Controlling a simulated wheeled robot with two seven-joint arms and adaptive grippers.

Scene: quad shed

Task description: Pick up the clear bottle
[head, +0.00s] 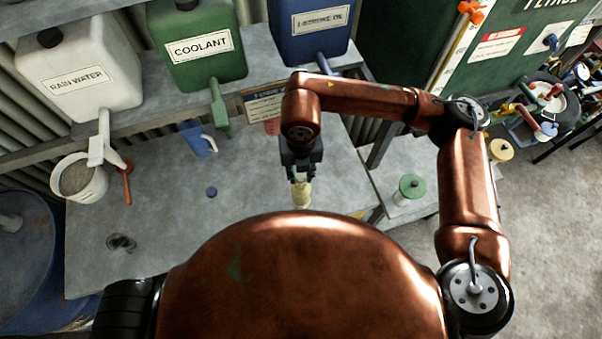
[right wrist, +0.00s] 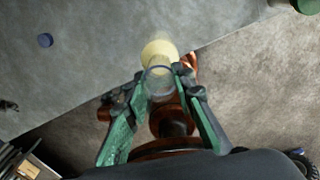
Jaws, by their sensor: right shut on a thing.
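The clear bottle (head: 301,194) holds something pale yellow and hangs below my right gripper (head: 301,174) in the head view. In the right wrist view the bottle (right wrist: 158,62) stands between the fingertips of my right gripper (right wrist: 163,84), with its clear end toward the camera. The fingers are shut on it. I cannot tell whether its far end touches the bench or is clear of it. My copper-coloured body hides the bench just in front of it in the head view. My left gripper is not in view.
The grey bench (head: 160,235) is mostly bare. It carries a blue cap (head: 211,191) and a blue jug (head: 198,140). A white bucket (head: 82,182) is at left. Rain water (head: 85,70), coolant (head: 197,45) and blue oil (head: 309,30) containers stand on the shelf behind.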

